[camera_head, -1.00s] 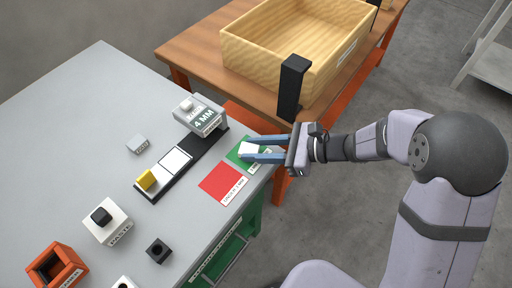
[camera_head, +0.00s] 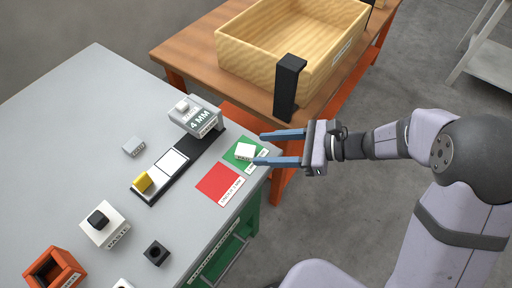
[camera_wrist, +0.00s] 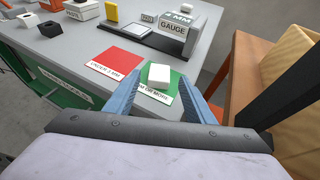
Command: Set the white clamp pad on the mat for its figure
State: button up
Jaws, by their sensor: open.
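The white clamp pad (camera_head: 245,151) lies on the green mat (camera_head: 238,164), near the table's right edge; it also shows in the wrist view (camera_wrist: 159,76). The green mat's label is partly readable in the wrist view and ends in "OR MORE". The red mat (camera_head: 217,183), labelled as under a size in mm, lies beside it and is bare. My gripper (camera_head: 259,148) is open and empty, its blue fingers apart, just to the right of the pad. In the wrist view the pad stands clear beyond the fingertips (camera_wrist: 165,88).
The gauge (camera_head: 194,117), reading 4 MM, stands behind the mats on a black base with a yellow block (camera_head: 143,180). A small grey block (camera_head: 134,147) sits to its left. A wooden crate (camera_head: 250,57) and black post (camera_head: 289,87) stand behind my gripper.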

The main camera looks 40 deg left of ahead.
jog(key=v, duration=0.7)
jog(key=shift+d, duration=0.2)
jog(key=s+d+f+n+t+h, duration=0.1)
jog(key=d+n+h, duration=0.3)
jog(key=d, duration=0.6)
jog(key=s+d+f+n+t+h, duration=0.2)
jog(key=d+f+n+h, duration=0.2)
jog(key=d, duration=0.6)
jog(key=s+d+f+n+t+h, duration=0.2)
jog(key=d+f+n+h, duration=0.1)
jog(key=d, duration=0.7)
jog(key=shift+d+n+h, duration=0.3)
jog(key=shift+n+h, duration=0.5)
jog(key=shift+n, duration=0.4)
notch_tip(320, 180, up, 14)
jog(key=p, duration=1.4)
jog(key=shift+r, duration=0.1)
